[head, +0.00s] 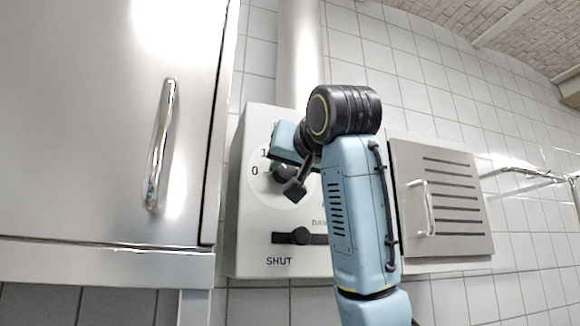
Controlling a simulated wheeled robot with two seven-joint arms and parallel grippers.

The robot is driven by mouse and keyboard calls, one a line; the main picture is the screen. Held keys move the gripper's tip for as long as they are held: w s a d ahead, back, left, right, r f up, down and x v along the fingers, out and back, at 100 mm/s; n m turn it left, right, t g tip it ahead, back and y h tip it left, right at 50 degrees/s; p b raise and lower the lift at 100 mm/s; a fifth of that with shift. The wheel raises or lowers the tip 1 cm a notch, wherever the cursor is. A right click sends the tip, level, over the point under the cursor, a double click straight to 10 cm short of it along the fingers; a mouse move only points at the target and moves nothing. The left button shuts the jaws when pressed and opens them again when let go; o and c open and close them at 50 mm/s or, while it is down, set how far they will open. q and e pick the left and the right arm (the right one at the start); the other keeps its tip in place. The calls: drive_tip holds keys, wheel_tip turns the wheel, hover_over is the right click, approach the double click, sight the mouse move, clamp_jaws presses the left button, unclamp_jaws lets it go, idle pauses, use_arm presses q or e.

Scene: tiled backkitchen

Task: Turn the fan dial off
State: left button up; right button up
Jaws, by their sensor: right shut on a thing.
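My left gripper is not in view.
A black slider (298,236) sits below, above the word "SHUT". A steel cabinet with a bar handle (161,145) stands close on the left. A louvred metal panel with a handle (450,190) is on the right, with a rail beyond.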

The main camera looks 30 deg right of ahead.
drive_tip(key=n, duration=0.4)
drive_tip(key=shift+n+b, duration=0.3)
drive_tip(key=shift+b, duration=0.05)
drive_tip(key=shift+r+n, duration=0.15)
drive_tip(key=shift+n, duration=1.85)
drive_tip(key=o, duration=1)
drive_tip(key=shift+s, duration=0.1)
